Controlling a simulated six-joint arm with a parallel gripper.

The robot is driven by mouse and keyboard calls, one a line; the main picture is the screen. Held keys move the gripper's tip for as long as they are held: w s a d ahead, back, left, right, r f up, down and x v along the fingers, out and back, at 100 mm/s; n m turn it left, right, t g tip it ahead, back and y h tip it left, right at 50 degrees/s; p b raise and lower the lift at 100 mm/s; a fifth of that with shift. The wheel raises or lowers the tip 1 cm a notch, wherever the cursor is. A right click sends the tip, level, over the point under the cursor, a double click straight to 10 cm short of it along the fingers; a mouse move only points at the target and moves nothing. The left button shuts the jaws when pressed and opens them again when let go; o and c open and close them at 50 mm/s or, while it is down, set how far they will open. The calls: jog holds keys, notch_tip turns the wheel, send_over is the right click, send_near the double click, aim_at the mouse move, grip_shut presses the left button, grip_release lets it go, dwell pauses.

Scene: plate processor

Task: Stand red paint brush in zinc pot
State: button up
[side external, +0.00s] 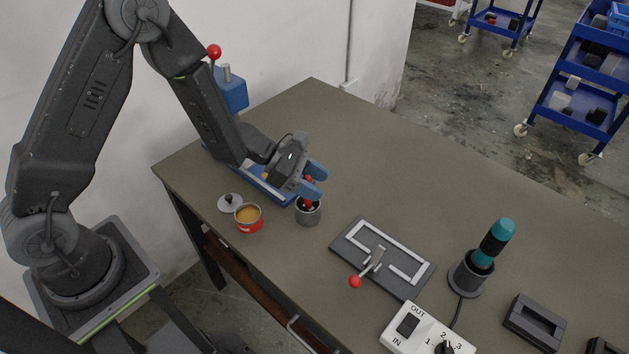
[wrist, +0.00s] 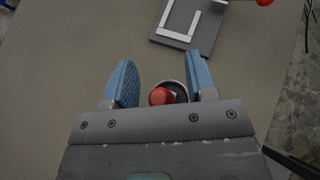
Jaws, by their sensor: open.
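The zinc pot (side external: 308,217) is a small grey metal cup on the table, below my gripper (side external: 317,181). The red paint brush (side external: 308,203) stands in the pot, its red part showing at the pot's mouth and again up between my fingers. In the wrist view, the round red end of the brush (wrist: 160,96) lies between the blue fingers of my gripper (wrist: 159,64), with the pot's rim (wrist: 178,84) behind it. The fingers are apart, with gaps on both sides of the red end. The bristles are hidden.
A red can of orange paint (side external: 249,222) and a grey lid (side external: 230,203) sit left of the pot. A blue tray (side external: 276,196) lies behind. A slotted plate with a red-knobbed lever (side external: 355,281), a teal-handled tool (side external: 497,236) and a switch box (side external: 423,335) stand right.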

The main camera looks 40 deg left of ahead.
jog(key=v, duration=1.3)
jog(key=shift+s+a+r, duration=0.15)
jog(key=shift+a+r, duration=0.05)
jog(key=shift+a, duration=0.1)
jog(key=s+d+r+m+g+y, duration=0.35)
jog(key=s+d+r+m, duration=0.25)
jog(key=s+r+m, duration=0.55)
jog(key=s+a+r+m+t+y, duration=0.3)
jog(key=s+r+m+y, duration=0.2)
jog(key=m, duration=0.7)
jog(key=shift+s+a+t+y, duration=0.35)
jog(key=shift+s+y, duration=0.2)
jog(key=shift+y, duration=0.5)
